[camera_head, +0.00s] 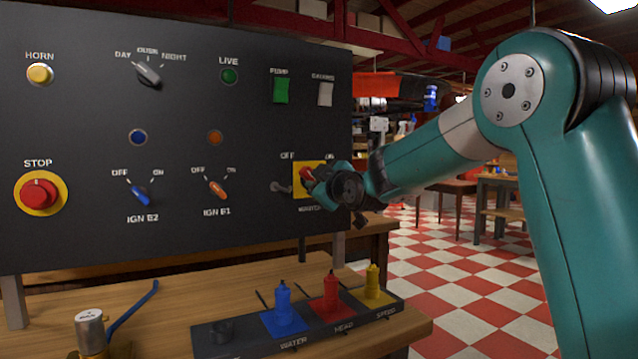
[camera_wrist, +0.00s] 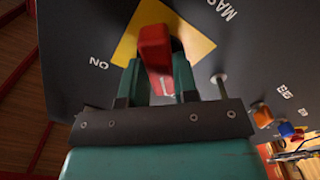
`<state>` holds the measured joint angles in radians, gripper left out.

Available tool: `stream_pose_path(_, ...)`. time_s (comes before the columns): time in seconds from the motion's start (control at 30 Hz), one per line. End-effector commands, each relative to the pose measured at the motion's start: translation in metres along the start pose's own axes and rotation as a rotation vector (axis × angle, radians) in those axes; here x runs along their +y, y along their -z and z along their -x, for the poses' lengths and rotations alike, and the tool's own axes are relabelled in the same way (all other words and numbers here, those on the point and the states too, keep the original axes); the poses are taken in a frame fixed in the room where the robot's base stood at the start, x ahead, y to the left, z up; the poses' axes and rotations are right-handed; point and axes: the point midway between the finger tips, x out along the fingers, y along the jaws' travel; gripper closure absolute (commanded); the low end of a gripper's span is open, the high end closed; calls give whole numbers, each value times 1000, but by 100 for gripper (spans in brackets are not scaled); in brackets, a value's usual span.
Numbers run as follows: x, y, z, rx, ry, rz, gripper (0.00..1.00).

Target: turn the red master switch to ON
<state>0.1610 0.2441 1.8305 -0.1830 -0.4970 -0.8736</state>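The red master switch (camera_head: 307,173) sits on a yellow plate (camera_head: 298,192) at the right end of the dark panel. OFF is printed above left of it and ON above right. My gripper (camera_head: 325,180) is at the switch and hides part of it. In the wrist view the red handle (camera_wrist: 155,48) stands between the two teal fingers of my gripper (camera_wrist: 160,80), which look closed against its sides. A white mark on the handle faces the bottom of that view, not the ON label at left. The OFF label is hidden there.
A small metal toggle lever (camera_head: 281,187) sticks out just left of the yellow plate, close beside my gripper. The panel (camera_head: 90,120) carries other knobs and buttons. Below, a wooden bench (camera_head: 170,300) holds a tray (camera_head: 240,338) with blue, red and yellow pieces.

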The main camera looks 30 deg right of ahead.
Motion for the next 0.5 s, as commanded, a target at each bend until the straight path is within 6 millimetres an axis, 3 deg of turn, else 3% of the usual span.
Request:
stream_pose_path(0.27,-1,0,0,0,1,-39,96)
stream_pose_path(0.5,-2,-1,0,1,0,-176,96)
